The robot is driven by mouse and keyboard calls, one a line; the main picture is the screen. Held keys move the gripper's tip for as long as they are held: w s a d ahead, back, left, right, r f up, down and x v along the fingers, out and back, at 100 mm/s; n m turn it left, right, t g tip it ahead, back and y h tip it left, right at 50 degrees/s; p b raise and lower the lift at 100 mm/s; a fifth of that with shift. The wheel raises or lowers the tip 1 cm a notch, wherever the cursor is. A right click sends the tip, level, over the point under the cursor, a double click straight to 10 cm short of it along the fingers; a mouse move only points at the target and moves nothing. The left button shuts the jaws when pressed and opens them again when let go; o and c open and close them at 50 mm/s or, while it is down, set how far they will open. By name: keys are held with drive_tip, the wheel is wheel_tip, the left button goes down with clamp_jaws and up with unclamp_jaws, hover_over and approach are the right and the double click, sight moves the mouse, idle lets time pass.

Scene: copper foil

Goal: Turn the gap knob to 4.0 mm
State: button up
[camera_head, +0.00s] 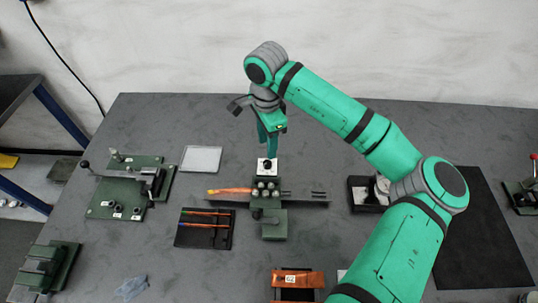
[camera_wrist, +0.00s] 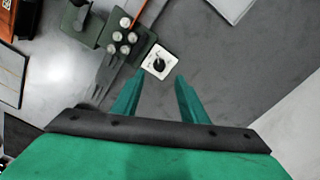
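The gap knob (camera_wrist: 158,62) is a small black knob on a white square dial plate (camera_wrist: 152,73), beside a green block with several round silver rollers or knobs (camera_wrist: 125,40). In the head view the dial plate (camera_head: 262,165) sits at the back of the green fixture (camera_head: 265,187). The scale marks are too small to read. My gripper (camera_wrist: 162,76) points down over the table with two teal fingers apart and nothing between them. In the head view my gripper (camera_head: 268,152) hangs just above and behind the dial; contact cannot be told.
A copper-coloured strip (camera_head: 230,191) lies on the fixture's left arm. A dark tray with rods (camera_head: 204,228) lies front left, and a green lever fixture (camera_head: 130,187) farther left. A black box (camera_head: 362,195) stands right. A pale square plate (camera_head: 201,159) lies back left.

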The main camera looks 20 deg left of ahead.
sight(267, 162)
wheel_tip(267, 162, down, 8)
drive_tip(key=shift+s+f, duration=0.1)
drive_tip(key=shift+s, duration=0.05)
drive_tip(key=shift+c, duration=0.4)
clamp_jaws()
